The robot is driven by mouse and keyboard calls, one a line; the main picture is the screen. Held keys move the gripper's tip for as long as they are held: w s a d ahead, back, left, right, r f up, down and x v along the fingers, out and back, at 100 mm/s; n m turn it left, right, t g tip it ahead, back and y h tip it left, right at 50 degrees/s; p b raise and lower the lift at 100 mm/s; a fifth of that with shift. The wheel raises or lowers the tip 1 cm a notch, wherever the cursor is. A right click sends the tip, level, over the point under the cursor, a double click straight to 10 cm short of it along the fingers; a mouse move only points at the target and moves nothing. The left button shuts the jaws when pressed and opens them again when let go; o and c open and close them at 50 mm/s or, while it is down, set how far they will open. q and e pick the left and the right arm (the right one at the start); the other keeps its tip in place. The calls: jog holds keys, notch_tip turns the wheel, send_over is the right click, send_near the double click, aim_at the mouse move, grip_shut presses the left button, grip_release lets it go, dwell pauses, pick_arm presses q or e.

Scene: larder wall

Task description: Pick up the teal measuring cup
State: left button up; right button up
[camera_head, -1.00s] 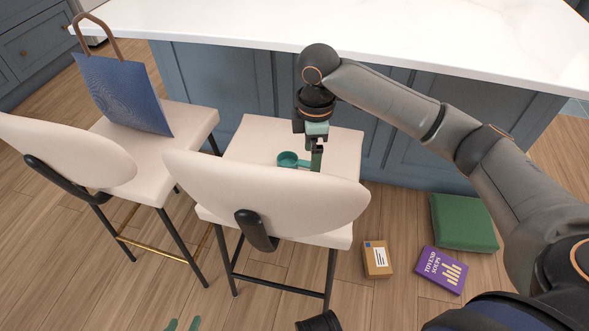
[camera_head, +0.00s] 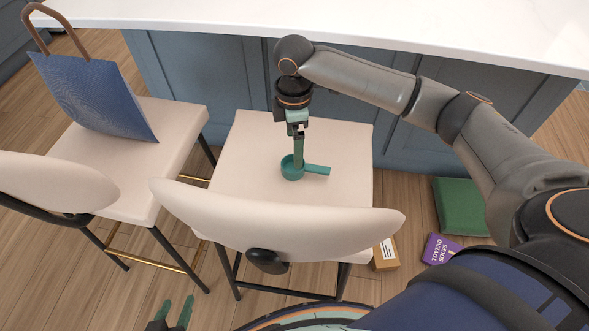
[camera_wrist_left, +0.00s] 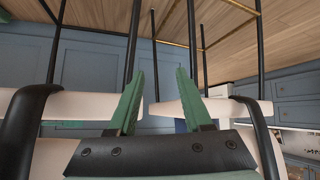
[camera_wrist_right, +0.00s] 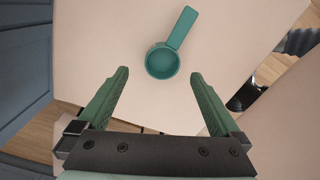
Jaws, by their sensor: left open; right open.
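The teal measuring cup (camera_head: 318,170) sits on the cream seat of the middle chair (camera_head: 246,150), its handle pointing right in the head view. My right gripper (camera_head: 298,164) points down over the cup; the remaining gap in height is hard to judge. In the right wrist view the cup (camera_wrist_right: 162,64) lies just beyond the open fingertips (camera_wrist_right: 159,74), roughly centred between them, handle pointing up and right. The right gripper is empty. My left gripper (camera_head: 177,304) is open and empty, low at the bottom of the head view; its fingers (camera_wrist_left: 160,75) also show in the left wrist view.
The chair's backrest (camera_head: 290,220) stands in front of the seat. A blue bag (camera_head: 98,95) sits on the left chair. The white counter (camera_head: 400,40) rises behind. A green cushion (camera_head: 459,207), purple box (camera_head: 440,249) and brown box (camera_head: 386,255) are on the floor.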

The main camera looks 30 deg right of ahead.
aim_at(295, 170)
jog(key=shift+f, duration=0.9)
jog(key=shift+s+f+b, duration=0.25)
jog(key=shift+f+b, duration=0.5)
jog(key=shift+f, duration=1.45)
pick_arm(q)
jog(key=shift+w+a+r+t, duration=0.15)
jog(key=shift+w+r+t, duration=0.25)
jog(key=shift+w, duration=0.15)
jog(key=shift+w+a+r+t, duration=0.1)
jog(key=shift+w+r+t, duration=0.25)
jog(key=shift+w, duration=0.2)
pick_arm(e)
jog(key=c, duration=1.3)
jog(key=shift+c, duration=0.2)
